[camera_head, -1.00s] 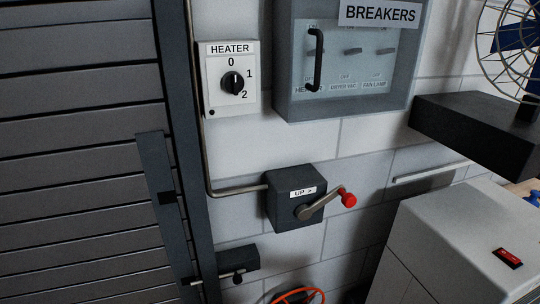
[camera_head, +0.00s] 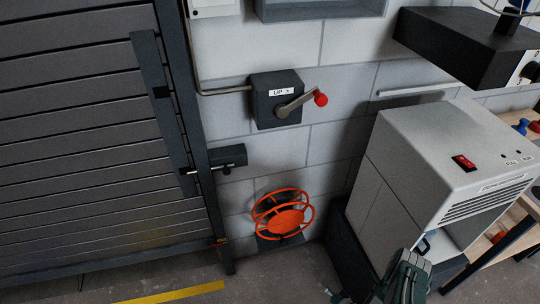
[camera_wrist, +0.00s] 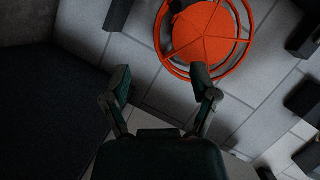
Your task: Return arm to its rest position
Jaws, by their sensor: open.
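My gripper (camera_wrist: 162,92) shows in the wrist view with its two fingers spread apart and nothing between them. An orange wheel (camera_wrist: 205,35) on the wall lies beyond the fingertips, apart from them. In the head view my arm's end shows at the bottom right, in front of the white machine, and the orange wheel (camera_head: 284,214) is to its left, low on the wall. The fingertips are hard to make out in the head view.
A crank box (camera_head: 277,98) with a red knob is on the wall. A slatted shutter (camera_head: 85,150) with a bolt (camera_head: 226,156) stands left. A white machine (camera_head: 425,175) with a red switch stands right, near a dark shelf (camera_head: 465,45). The floor (camera_head: 255,275) below the wheel is clear.

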